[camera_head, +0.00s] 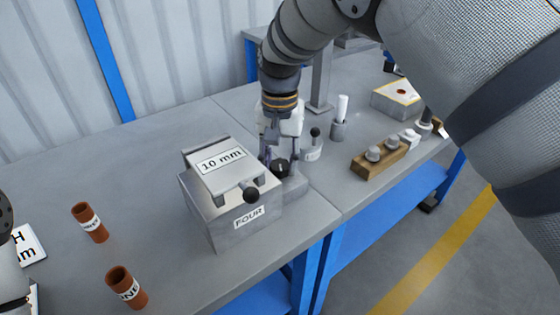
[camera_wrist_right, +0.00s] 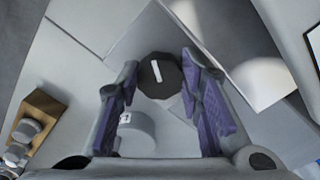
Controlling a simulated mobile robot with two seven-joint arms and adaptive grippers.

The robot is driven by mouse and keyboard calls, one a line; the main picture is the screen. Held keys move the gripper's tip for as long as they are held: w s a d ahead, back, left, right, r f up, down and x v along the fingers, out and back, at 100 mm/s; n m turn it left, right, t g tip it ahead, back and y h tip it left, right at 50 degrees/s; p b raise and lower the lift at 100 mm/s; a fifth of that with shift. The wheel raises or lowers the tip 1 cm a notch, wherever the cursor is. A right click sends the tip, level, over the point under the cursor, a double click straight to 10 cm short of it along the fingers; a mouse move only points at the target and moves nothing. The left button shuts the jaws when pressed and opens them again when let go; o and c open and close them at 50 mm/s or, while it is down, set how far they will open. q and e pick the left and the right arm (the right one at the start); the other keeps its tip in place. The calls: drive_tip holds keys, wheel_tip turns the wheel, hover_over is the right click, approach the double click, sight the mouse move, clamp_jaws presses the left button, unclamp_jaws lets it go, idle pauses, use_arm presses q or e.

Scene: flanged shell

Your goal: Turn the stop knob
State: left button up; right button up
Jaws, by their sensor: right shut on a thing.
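In the right wrist view the knob (camera_wrist_right: 160,80) is a dark disc with a white pointer line, close to upright and slightly tilted. My right gripper (camera_head: 277,162) comes down from above over the knob. In the wrist view its purple-padded fingers (camera_wrist_right: 158,84) stand on either side of the knob, shut on it. The fingers partly hide the knob in the head view. My left gripper is out of view; only part of my left arm shows at the left edge.
The grey box (camera_head: 230,228) with a "10 mm" plate (camera_head: 222,160) and a black ball handle (camera_head: 250,195) stands close left of the gripper. Brown tubes (camera_head: 90,223) stand left; a wooden block (camera_head: 380,158) lies right.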

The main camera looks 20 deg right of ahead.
sight(280, 166)
idle(0.5)
drive_tip(key=o, duration=1.2)
drive_tip(key=shift+c, duration=0.2)
wheel_tip(280, 166, up, 8)
drive_tip(key=shift+f, duration=0.1)
